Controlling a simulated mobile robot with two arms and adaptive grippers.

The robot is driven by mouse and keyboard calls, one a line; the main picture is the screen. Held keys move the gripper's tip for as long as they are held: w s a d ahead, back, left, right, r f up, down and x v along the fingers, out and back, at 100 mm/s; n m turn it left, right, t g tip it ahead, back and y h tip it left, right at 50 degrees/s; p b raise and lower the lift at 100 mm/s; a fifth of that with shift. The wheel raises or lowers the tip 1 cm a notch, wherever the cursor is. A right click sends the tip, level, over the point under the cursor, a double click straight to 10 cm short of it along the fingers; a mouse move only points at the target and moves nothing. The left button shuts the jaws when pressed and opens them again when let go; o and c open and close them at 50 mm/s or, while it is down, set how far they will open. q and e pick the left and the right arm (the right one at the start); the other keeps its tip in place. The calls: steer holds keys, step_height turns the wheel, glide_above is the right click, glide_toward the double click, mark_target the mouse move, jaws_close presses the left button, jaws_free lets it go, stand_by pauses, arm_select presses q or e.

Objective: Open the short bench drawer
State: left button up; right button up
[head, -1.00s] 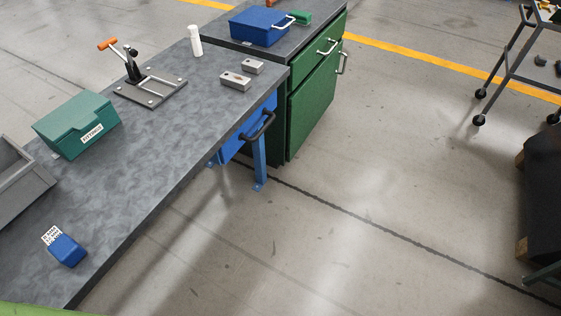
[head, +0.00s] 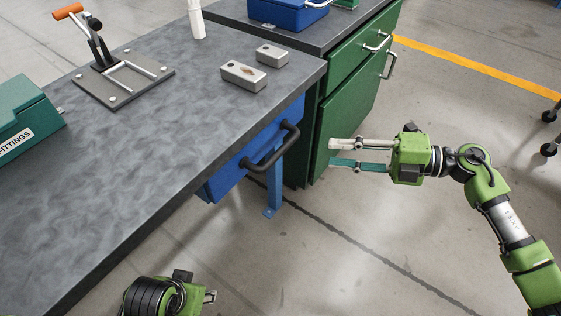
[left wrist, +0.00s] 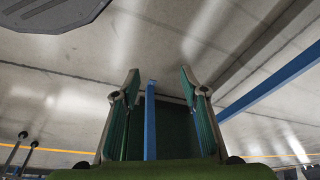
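The blue drawer (head: 226,177) sits under the front edge of the grey workbench (head: 150,140) and looks shut. Its black bar handle (head: 271,153) sticks out from the front, and nothing touches it. My right gripper (head: 332,153) is open and empty, to the right of the handle and apart from it, its fingers pointing left. My left gripper (head: 212,296) is low at the bottom of the head view, mostly hidden behind its own wrist. In the left wrist view its fingers (left wrist: 160,78) are spread and empty, with a blue bar showing beyond them.
A green cabinet (head: 350,110) with metal handles stands just beyond the drawer, and a blue bench leg (head: 274,185) is beneath. On the bench are metal blocks (head: 243,75), a clamp fixture (head: 122,83) and a green fittings box (head: 25,120). The floor in front is clear.

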mark_target(284, 152)
steer(key=x, duration=1.3)
steer(key=shift+s+a+f+b, duration=0.15)
steer(key=shift+a+f+b, duration=0.1)
steer(key=shift+f+b, duration=0.1)
steer(key=shift+a, duration=0.15)
arm_select(q)
steer(key=v, duration=0.3)
steer(key=shift+w+r, duration=0.1)
steer(key=shift+r, duration=0.2)
arm_select(e)
steer(key=shift+c, duration=0.5)
jaws_close()
